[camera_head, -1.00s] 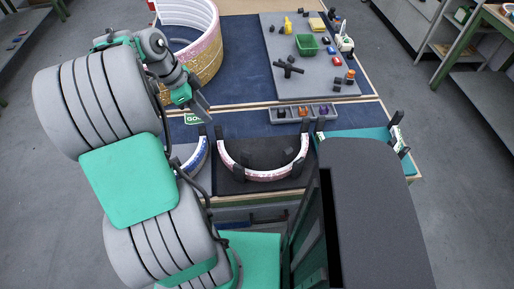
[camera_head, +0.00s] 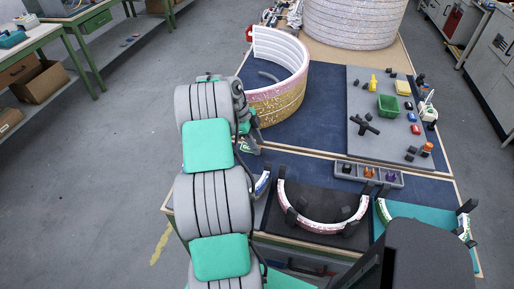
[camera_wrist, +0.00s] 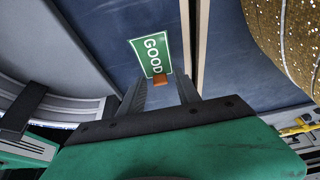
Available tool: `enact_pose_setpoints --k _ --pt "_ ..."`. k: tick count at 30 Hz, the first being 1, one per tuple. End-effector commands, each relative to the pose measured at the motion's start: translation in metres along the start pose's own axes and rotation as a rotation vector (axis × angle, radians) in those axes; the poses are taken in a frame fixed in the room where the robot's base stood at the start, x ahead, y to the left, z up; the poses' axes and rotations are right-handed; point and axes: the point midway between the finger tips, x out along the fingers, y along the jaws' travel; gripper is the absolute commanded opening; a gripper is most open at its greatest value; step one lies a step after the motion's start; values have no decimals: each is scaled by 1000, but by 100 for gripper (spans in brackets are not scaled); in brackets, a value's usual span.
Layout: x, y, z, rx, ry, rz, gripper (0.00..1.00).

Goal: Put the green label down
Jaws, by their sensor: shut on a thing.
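The green label (camera_wrist: 147,56) reads "GOOD" in white letters with a white border. In the wrist view it is over the dark blue mat (camera_wrist: 105,45), beside a pale wooden strip (camera_wrist: 202,45). An orange tab (camera_wrist: 160,79) shows at its near edge, between the fingertips. My gripper (camera_wrist: 160,84) is shut on the label at this tab. I cannot tell whether the label touches the mat. In the head view my gripper (camera_head: 249,146) is at the left part of the bench, and the label is mostly hidden there.
A glittery gold and pink arc (camera_head: 280,101) stands behind my gripper, and its gold side (camera_wrist: 285,40) is close at right in the wrist view. A black tray holds a pink arc (camera_head: 322,224) to the right. A grey parts tray (camera_head: 345,172) lies behind it.

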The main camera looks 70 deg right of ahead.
Motion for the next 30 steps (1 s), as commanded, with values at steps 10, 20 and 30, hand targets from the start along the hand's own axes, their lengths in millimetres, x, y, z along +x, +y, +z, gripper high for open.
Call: enact_pose_setpoints --k 10,20,30 --pt "30 -1 14 -1 0 0 2" --pt "32 -1 14 -1 0 1 49" --pt "32 -1 14 -1 0 0 61"
